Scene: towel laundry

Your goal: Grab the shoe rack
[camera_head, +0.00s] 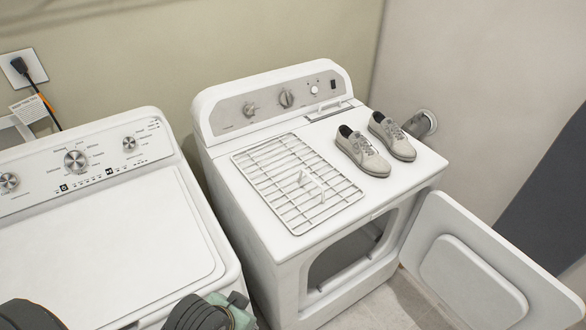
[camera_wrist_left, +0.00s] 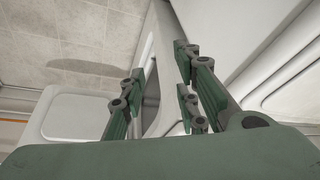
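The shoe rack, a white wire rack (camera_head: 297,182), lies flat on top of the dryer (camera_head: 245,215), left of a pair of grey shoes (camera_head: 376,147). A small upright white wire piece rises from its middle. In the left wrist view my left gripper (camera_wrist_left: 158,68) has its green fingers apart with nothing between them. In the head view only part of my left arm and a bit of green gripper show at the bottom edge, in front of the washer and apart from the rack. The rack is not visible in the left wrist view. My right gripper is not in view.
The washer (camera_head: 110,240) stands left of the dryer with a narrow gap between. The dryer door (camera_head: 470,270) hangs open to the front right; a white door panel also shows in the left wrist view (camera_wrist_left: 80,115). A wall outlet with a plug (camera_head: 22,67) is at the upper left.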

